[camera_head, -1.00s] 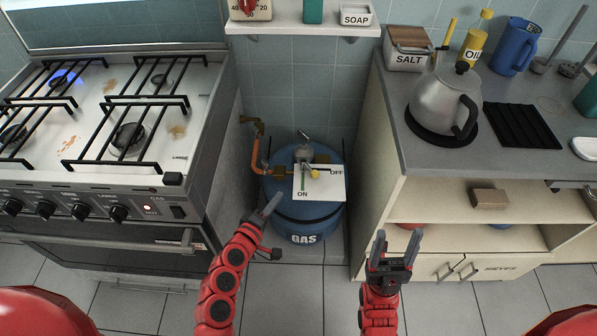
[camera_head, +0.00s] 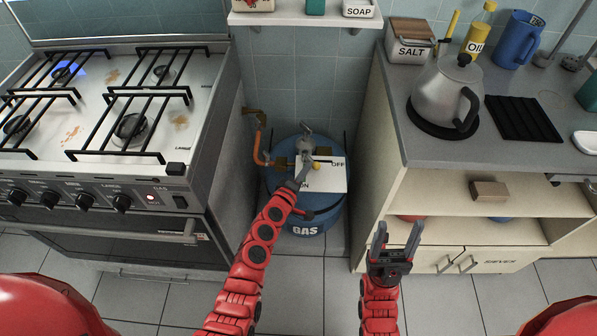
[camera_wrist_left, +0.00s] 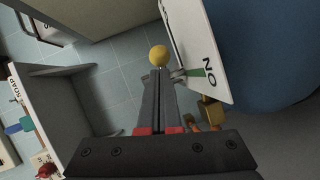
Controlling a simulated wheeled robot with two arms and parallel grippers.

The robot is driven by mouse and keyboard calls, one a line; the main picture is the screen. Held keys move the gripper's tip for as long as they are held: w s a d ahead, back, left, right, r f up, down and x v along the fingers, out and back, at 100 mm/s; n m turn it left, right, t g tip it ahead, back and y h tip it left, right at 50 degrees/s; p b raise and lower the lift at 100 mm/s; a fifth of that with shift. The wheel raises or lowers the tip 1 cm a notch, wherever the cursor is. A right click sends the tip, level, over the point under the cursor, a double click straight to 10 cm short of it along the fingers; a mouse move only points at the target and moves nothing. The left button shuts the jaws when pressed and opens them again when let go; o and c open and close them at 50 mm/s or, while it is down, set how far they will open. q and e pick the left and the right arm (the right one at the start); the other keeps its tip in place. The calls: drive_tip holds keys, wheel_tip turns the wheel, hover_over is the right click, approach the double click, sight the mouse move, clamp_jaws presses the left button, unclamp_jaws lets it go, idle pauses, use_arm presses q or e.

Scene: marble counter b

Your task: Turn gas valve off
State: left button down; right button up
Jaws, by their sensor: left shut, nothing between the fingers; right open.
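The blue gas cylinder (camera_head: 318,222) stands in the gap between the stove and the cabinet. A white sign (camera_head: 332,180) marked ON and OFF sits at its top. The valve's yellow knob (camera_head: 316,166) shows in front of the sign, between the two words. My left gripper (camera_head: 303,174) is shut and empty, its tips at the sign's left side close to the knob. In the left wrist view the yellow knob (camera_wrist_left: 159,55) is just beyond the fingertips (camera_wrist_left: 158,72); contact is unclear. A green mark (camera_wrist_left: 198,72) shows by ON. My right gripper (camera_head: 397,238) is open and empty before the cabinet.
The stove (camera_head: 100,130) at left has a blue flame (camera_head: 66,71) on its back-left burner. An orange hose (camera_head: 259,150) runs beside the cylinder. The cabinet (camera_head: 375,205) closes the gap on the right. A wall shelf (camera_head: 300,19) hangs above. A kettle (camera_head: 446,95) stands on the counter.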

idle(0.4)
use_arm(q)
drive_tip(key=shift+d+n+y+p, duration=0.25)
drive_tip(key=shift+n+y+p, duration=0.15)
